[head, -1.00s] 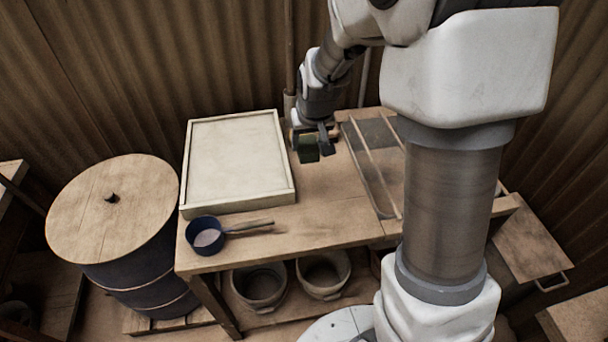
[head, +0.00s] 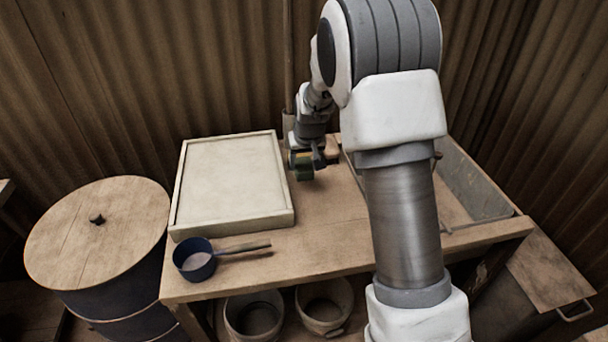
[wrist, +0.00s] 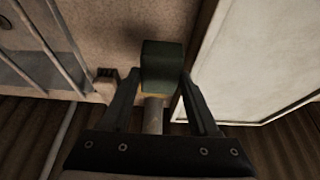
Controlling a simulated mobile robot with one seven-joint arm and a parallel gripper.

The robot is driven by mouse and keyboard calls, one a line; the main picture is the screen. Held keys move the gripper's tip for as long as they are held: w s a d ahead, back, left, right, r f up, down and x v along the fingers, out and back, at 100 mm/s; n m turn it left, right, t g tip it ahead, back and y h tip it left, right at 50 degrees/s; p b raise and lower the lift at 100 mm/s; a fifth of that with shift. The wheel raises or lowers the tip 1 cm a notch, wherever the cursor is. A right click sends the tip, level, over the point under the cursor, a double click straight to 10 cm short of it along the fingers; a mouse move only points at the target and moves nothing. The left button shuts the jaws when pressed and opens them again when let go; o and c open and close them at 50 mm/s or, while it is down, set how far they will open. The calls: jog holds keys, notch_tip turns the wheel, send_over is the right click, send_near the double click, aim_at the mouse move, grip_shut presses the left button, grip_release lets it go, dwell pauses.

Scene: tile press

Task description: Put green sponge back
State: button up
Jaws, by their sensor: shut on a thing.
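The green sponge (wrist: 162,66) is between the two fingers of my gripper (wrist: 160,88) in the wrist view. It is dark green with a yellowish band on the side nearer the palm. In the head view the sponge (head: 301,165) shows small at my gripper (head: 314,163), above the wooden table just right of the pale framed board. My gripper is shut on the sponge. The wrist view shows bare table top past the sponge; I cannot tell how high the sponge is above it.
The pale framed board (head: 230,187) lies on the table (head: 330,237), with a blue scoop (head: 198,262) in front of it. A grey basin (head: 473,184) is at the right. A lidded barrel (head: 98,232) stands left. Two pots (head: 323,310) sit below the table.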

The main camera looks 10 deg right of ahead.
aim_at(304, 160)
jog(key=shift+w+d+f, duration=0.15)
jog(key=shift+w+f, duration=0.25)
jog(key=shift+w, duration=0.25)
jog(key=shift+w+d+f, duration=0.1)
jog(key=shift+w+f, duration=0.3)
jog(key=shift+w, duration=0.2)
jog(key=shift+f+b, duration=0.65)
jog(key=shift+f, duration=1.3)
jog(key=shift+f, duration=0.15)
jog(key=o, duration=1.3)
